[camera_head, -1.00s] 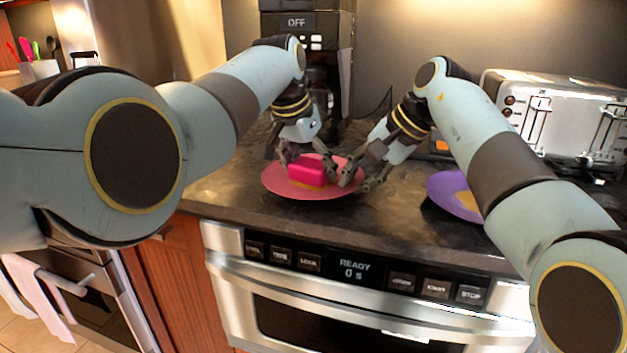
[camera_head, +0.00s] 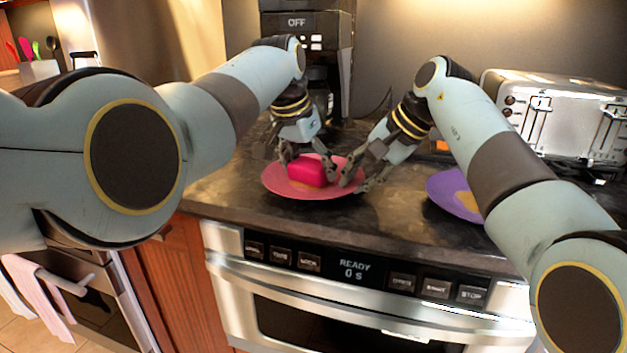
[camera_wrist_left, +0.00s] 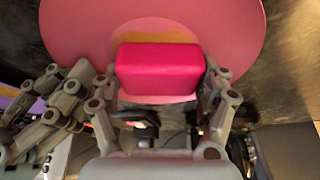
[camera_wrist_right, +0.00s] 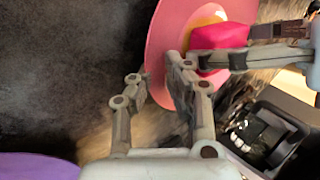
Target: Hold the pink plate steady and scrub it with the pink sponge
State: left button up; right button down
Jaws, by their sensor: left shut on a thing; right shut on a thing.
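The pink plate (camera_head: 290,190) lies on the dark counter, with a yellowish patch at its middle. The bright pink sponge (camera_head: 307,171) sits on the plate; it also shows in the left wrist view (camera_wrist_left: 160,69). My left gripper (camera_head: 306,168) is shut on the sponge, with one finger at each end of it. My right gripper (camera_head: 354,180) is shut on the plate's right rim; in the right wrist view (camera_wrist_right: 163,90) its fingers sit on either side of the rim. The plate's far side is partly hidden by my left gripper.
A purple plate (camera_head: 447,192) lies to the right, partly behind my right arm. A toaster (camera_head: 560,115) stands at the back right and a black coffee machine (camera_head: 335,70) at the back. The counter's front edge runs above an oven (camera_head: 360,290).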

pick_arm(q)
jog(key=shift+s+d+f, duration=0.1)
jog(key=shift+s+d, duration=0.45)
jog(key=shift+d, duration=0.05)
pick_arm(e)
jog(key=shift+f, duration=0.1)
pick_arm(q)
jog(key=shift+w+a, duration=0.5)
jog(key=shift+a, duration=0.2)
pick_arm(e)
jog(key=shift+d, duration=0.1)
pick_arm(q)
jog(key=shift+s+d, duration=0.5)
jog(key=shift+d, duration=0.2)
jog(key=shift+w+a, duration=0.5)
jog(key=shift+a, duration=0.2)
jog(key=shift+s+d+f, duration=0.1)
jog(key=shift+s+d, duration=0.45)
jog(key=shift+d, duration=0.25)
jog(key=shift+w+d+r, duration=0.1)
jog(key=shift+r, duration=3.2)
jog(key=a, duration=0.9)
jog(key=shift+a+f, duration=0.15)
jog(key=shift+a, duration=0.05)
